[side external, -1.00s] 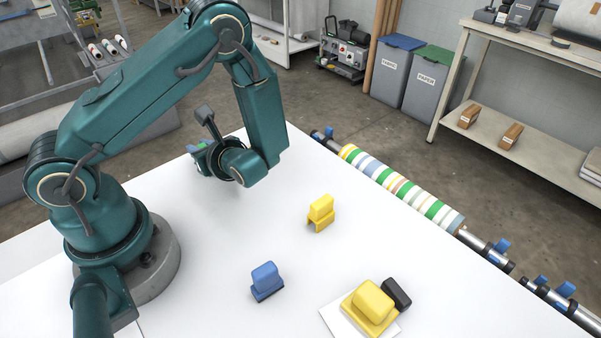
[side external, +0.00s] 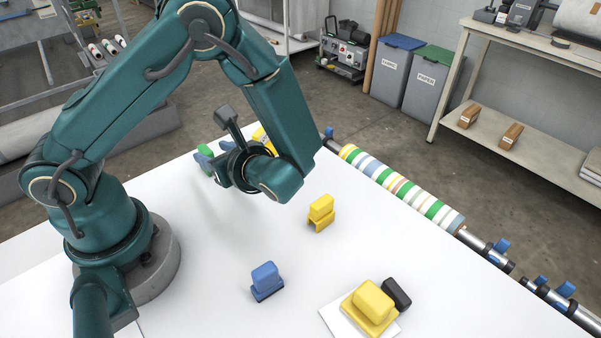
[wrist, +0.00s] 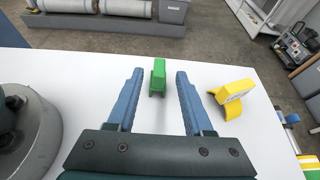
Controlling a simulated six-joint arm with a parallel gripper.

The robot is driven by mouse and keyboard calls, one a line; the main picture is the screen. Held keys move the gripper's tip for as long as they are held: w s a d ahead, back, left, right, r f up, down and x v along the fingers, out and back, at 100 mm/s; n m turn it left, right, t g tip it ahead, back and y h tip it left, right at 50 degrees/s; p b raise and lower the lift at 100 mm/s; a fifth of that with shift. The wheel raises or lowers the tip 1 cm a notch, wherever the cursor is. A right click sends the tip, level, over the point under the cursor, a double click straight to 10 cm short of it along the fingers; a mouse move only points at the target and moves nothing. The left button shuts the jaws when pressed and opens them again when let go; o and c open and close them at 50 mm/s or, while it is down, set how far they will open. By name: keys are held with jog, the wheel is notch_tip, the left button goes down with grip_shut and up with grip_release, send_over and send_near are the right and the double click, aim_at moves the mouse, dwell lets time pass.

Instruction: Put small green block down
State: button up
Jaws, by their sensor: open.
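The small green block (wrist: 158,78) stands upright on the white table in the wrist view, ahead of my gripper (wrist: 159,88) and in line with the gap between its blue fingers. My gripper is open, with a finger on either side of that gap and nothing held. In the side view the green block (side external: 207,170) shows only in part at the table's far edge, beside a blue finger of my gripper (side external: 211,162). Much of the gripper is hidden by the wrist there.
A yellow block (wrist: 232,97) lies right of the fingers, partly hidden in the side view (side external: 261,138). A striped roller (side external: 402,187) runs along the right edge.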

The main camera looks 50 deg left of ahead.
jog(key=v, duration=0.3)
jog(key=shift+d, duration=0.15)
jog(key=shift+d+r, duration=0.15)
jog(key=shift+s+r+n+h, duration=0.2)
jog(key=shift+s+n+h, duration=0.1)
jog(key=shift+n, duration=0.2)
jog(key=s+d+r+n+t+h, duration=0.3)
jog(key=d+r+n+t+h, duration=0.2)
jog(key=n+h, duration=0.7)
notch_tip(320, 180, up, 4)
jog(key=d+n, duration=0.2)
jog(key=n, duration=0.3)
jog(key=shift+s+d+r+t+h, duration=0.2)
jog(key=shift+s+t+h, duration=0.1)
jog(key=shift+h, duration=0.1)
